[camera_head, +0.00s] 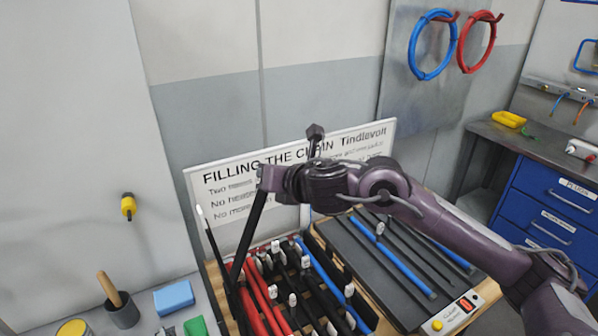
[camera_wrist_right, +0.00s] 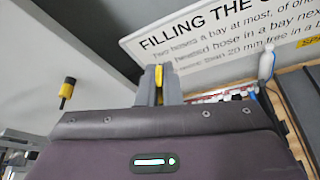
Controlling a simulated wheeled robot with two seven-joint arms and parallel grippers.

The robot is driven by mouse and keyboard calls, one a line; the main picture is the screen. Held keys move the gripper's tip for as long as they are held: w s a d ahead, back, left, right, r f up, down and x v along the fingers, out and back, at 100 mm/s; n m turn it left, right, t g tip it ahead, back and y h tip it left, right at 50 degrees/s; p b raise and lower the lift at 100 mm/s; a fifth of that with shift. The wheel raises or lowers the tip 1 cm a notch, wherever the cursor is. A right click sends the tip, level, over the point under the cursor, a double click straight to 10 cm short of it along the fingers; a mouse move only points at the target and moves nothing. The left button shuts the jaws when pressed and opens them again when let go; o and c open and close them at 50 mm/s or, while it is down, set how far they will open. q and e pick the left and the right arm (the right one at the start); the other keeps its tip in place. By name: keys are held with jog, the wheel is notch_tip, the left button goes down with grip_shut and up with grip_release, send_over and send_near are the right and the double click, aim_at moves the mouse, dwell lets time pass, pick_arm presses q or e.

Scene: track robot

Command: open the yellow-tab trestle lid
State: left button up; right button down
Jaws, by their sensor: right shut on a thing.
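My right gripper (camera_head: 270,180) reaches in from the right, above the left part of the trestle. In the right wrist view, its two grey fingers (camera_wrist_right: 159,88) are shut on the yellow tab (camera_wrist_right: 159,72). A dark, narrow strip (camera_head: 250,228), seemingly the lid nearly edge-on, slopes from the gripper down to the trestle. Below is an open bay with red hoses (camera_head: 262,303), black hoses and a blue hose (camera_head: 325,275), with white tags. I cannot tell the lid's exact angle. My left gripper is not in view.
A sign (camera_head: 235,190) stands behind the trestle. A grey panel (camera_head: 365,255) with blue and black hoses and a control box (camera_head: 455,312) lies to the right. A cup (camera_head: 122,312) and blue block (camera_head: 174,298) are at left. A yellow-and-black fitting (camera_head: 128,207) is on the wall.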

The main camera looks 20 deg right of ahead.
jog(key=s+a+r+p, duration=0.1)
jog(key=a+r, duration=0.1)
jog(key=a, duration=0.9)
jog(key=shift+r+n, duration=0.2)
jog(key=shift+n, duration=0.1)
jog(key=shift+f, duration=0.1)
jog(key=c, duration=1.6)
grip_release()
jog(key=shift+h, duration=0.3)
